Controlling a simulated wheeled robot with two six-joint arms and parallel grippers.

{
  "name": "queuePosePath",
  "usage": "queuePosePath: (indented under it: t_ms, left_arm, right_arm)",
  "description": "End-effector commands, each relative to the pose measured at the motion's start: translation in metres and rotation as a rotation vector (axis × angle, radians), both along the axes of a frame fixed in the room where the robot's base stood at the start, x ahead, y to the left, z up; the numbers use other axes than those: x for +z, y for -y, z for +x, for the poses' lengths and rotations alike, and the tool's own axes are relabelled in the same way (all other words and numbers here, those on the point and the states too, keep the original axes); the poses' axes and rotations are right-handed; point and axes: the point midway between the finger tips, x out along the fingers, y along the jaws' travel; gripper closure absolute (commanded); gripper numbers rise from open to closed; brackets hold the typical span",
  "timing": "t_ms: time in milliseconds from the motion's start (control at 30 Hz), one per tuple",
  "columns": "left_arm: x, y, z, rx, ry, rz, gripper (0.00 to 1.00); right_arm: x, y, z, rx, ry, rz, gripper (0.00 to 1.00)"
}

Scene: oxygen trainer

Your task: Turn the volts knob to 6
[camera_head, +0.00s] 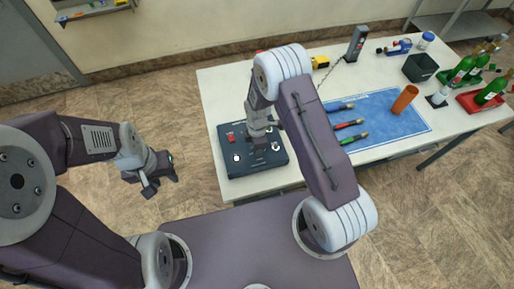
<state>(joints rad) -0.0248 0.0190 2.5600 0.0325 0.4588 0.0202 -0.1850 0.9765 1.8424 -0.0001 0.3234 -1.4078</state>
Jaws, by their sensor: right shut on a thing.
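A dark blue control box (235,163) lies near the left end of the white table. Its top has a red switch (231,138) and several small pale controls. My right gripper (258,143) points down onto the right part of the box and is shut on a knob there. The gripper covers the knob, so I cannot read its label or setting. My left gripper (163,185) is open and empty, over the floor to the left of the table and apart from the box.
A blue mat (400,125) with several coloured pens lies right of my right arm. An orange cylinder (405,99), a black bin (420,67) and green bottles (462,68) stand further right. A dark upright device (356,43) stands at the back.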

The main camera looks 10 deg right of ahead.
Motion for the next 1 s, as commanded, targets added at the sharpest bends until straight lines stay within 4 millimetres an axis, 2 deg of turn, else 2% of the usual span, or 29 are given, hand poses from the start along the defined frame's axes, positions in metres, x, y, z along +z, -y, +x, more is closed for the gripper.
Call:
queuePosePath:
  t_ms: [567, 600, 667, 1000]
  left_arm:
    - [-0.0004, 0.0000, 0.0000, 0.000, 0.000, 0.000, 0.64]
    - [-0.0004, 0.0000, 0.0000, 0.000, 0.000, 0.000, 0.64]
    - [-0.0004, 0.0000, 0.0000, 0.000, 0.000, 0.000, 0.64]
    - [-0.0010, 0.0000, 0.0000, 0.000, 0.000, 0.000, 0.64]
  right_arm:
    - [0.0005, 0.0001, 0.0005, 0.028, 0.001, 0.000, 1.00]
    - [0.0005, 0.0001, 0.0005, 0.028, 0.001, 0.000, 0.68]
    - [0.0004, 0.0001, 0.0005, 0.027, 0.001, 0.000, 0.51]
    - [0.0021, 0.0000, 0.0006, 0.027, 0.002, 0.000, 0.51]
